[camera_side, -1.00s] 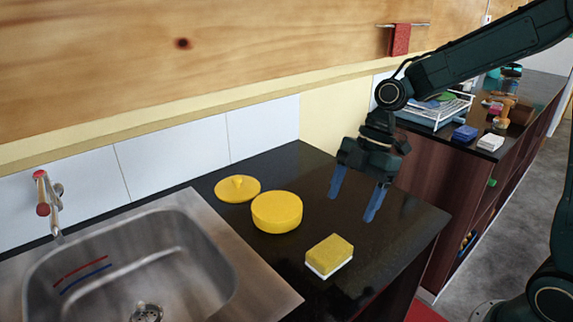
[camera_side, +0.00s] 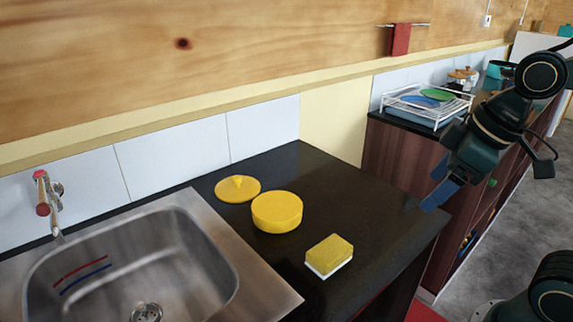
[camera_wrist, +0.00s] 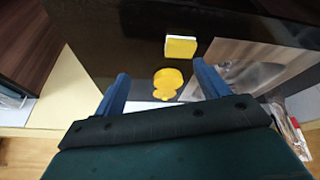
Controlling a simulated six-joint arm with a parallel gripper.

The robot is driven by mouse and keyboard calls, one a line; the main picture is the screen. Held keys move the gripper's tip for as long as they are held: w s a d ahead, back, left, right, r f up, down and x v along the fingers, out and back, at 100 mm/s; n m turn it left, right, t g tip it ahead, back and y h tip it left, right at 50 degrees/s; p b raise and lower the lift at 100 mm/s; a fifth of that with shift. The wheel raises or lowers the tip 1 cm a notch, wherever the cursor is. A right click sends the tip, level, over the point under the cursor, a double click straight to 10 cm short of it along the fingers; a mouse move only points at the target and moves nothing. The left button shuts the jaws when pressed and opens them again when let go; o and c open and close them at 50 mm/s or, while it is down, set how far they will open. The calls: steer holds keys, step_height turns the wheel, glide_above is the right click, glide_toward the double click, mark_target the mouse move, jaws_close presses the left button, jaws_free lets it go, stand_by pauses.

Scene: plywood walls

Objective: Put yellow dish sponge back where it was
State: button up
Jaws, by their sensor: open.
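The yellow dish sponge (camera_side: 330,253) with a white underside lies flat on the black counter, near its front edge and right of the sink. It also shows in the wrist view (camera_wrist: 180,48), beyond my fingertips. My gripper (camera_side: 441,193) is open and empty, past the counter's right end and clear of the sponge. Its two blue fingers (camera_wrist: 160,82) stand apart in the wrist view, with nothing held between them.
A round yellow container (camera_side: 277,212) and a yellow lid with a knob (camera_side: 237,190) sit behind the sponge. The steel sink (camera_side: 210,235) is at left. A white dish rack (camera_side: 428,103) stands on the farther cabinet. Counter space right of the sponge is clear.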

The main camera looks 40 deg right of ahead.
steer(key=s+m, duration=0.1)
steer(key=s+d+m, duration=0.1)
steer(key=s+m+t, duration=0.1)
steer(key=shift+s+d+r+m+h, duration=0.1)
steer(key=shift+s+d+m+h, duration=0.15)
steer(key=shift+s+m+h, duration=0.15)
